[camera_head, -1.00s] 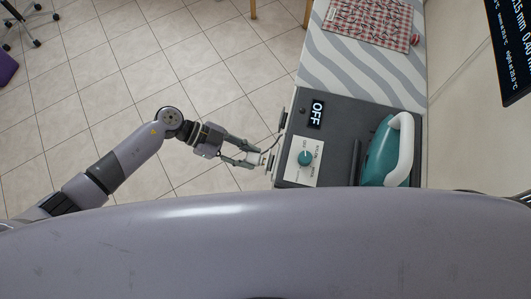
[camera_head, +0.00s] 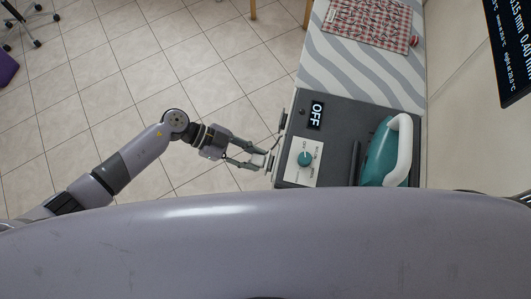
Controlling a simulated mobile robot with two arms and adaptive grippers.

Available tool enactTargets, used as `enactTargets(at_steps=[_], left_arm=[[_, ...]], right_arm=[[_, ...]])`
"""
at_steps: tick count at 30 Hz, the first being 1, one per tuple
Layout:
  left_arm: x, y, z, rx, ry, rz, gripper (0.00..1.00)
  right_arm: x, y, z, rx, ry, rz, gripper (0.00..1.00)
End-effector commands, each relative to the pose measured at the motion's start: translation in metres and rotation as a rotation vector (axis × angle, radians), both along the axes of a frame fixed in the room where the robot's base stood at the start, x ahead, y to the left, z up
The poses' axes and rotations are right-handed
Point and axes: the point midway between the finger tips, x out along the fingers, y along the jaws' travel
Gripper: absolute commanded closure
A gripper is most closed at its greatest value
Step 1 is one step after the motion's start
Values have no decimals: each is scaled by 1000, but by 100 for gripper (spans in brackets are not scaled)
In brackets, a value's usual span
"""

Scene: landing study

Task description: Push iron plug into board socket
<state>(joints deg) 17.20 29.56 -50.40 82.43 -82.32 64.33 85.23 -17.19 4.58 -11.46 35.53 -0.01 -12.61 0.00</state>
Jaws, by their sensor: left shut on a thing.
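My left gripper (camera_head: 255,160) reaches in from the left and is shut on a small pale plug (camera_head: 259,159). The plug is at the left side of the dark board (camera_head: 334,140), close to a pale socket plate (camera_head: 271,161) on its edge. I cannot tell whether the plug is seated in the socket. A thin dark cord (camera_head: 278,136) runs near the board's left edge. The teal iron (camera_head: 383,153) with a white handle rests on the right of the board. My right gripper is not in view.
The board carries an "OFF" display (camera_head: 316,115) and a white panel with a teal knob (camera_head: 305,158). Beyond it is a grey-and-white wavy surface (camera_head: 350,70) with a red patterned cloth (camera_head: 368,20). Tiled floor (camera_head: 200,70) lies open on the left.

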Motion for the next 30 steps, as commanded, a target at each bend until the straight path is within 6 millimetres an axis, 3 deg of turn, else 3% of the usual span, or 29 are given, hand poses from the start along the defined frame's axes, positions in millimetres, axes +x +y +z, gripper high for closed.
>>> enactTargets(at_steps=[15,16,26,30], left_arm=[[-1,-3,1,-2,1,-1,99],[-1,-3,0,-2,1,-1,71],[-1,-3,0,-1,1,-1,49],[-1,-3,0,-1,0,0,49]], right_arm=[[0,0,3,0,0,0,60],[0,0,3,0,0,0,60],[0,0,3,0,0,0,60],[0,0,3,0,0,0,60]])
